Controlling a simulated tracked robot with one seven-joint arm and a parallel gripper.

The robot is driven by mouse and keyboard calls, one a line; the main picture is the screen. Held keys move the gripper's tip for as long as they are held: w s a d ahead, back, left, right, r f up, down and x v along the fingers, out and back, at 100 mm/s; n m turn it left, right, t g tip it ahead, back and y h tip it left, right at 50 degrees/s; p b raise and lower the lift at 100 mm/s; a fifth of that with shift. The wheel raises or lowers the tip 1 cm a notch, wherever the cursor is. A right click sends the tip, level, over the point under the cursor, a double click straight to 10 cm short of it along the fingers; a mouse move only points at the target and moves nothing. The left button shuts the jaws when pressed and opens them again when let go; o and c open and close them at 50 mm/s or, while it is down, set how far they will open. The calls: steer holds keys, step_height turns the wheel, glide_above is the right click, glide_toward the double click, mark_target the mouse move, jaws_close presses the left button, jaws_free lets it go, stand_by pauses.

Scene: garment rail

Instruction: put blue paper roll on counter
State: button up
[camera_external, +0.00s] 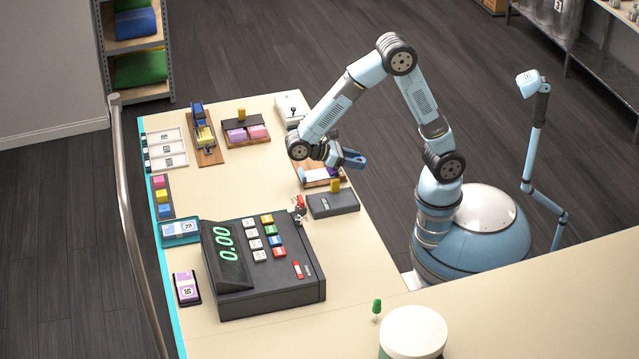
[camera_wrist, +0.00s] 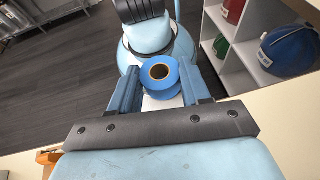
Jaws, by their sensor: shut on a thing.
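The blue paper roll (camera_wrist: 160,90) shows in the wrist view as a ring with a dark hole and tan core. It sits between the two blue fingers of my gripper (camera_wrist: 158,86), which is shut on it. In the external view my gripper (camera_external: 346,157) is held above the right edge of the cream counter (camera_external: 245,185), over an open tray. The roll is hard to tell from the blue fingers in that view.
A cash register (camera_external: 265,265) stands on the near part of the counter, with a dark grey box (camera_external: 333,204) beside it. A tray (camera_external: 320,179) is below my gripper. Small stands line the far and left edges. The counter's middle is clear.

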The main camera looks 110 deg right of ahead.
steer(key=s+d+r+m+t+y, duration=0.2)
steer(key=s+d+m+t, duration=0.2)
steer(key=d+m+t, duration=0.45)
steer(key=s+d+r+m+t+y, duration=0.1)
steer(key=s+d+r+m+t, duration=0.15)
steer(key=d+m+t, duration=0.65)
steer(key=s+d+r+m+t+y, duration=0.2)
steer(key=s+d+m+t, duration=0.2)
steer(key=d+m+t, duration=0.45)
steer(key=shift+m+g, duration=0.7)
steer(key=shift+d+f, duration=0.2)
steer(key=shift+f, duration=0.65)
steer(key=shift+d+f, duration=0.25)
steer(key=shift+f, duration=0.6)
steer(key=shift+d+f, duration=0.2)
steer(key=shift+f, duration=0.65)
steer(key=w+d+f, duration=0.2)
steer(key=w, duration=0.1)
steer(key=w+d+f, duration=0.2)
steer(key=w+f, duration=0.1)
steer(key=w, duration=0.1)
steer(key=w+d+f, duration=0.3)
steer(key=shift+w+f, duration=0.15)
steer(key=shift+w, duration=0.05)
steer(key=shift+w+d+f, duration=0.35)
steer(key=shift+w+f, duration=0.15)
steer(key=shift+f, duration=1.8)
steer(key=o, duration=0.7)
steer(key=shift+f, duration=0.1)
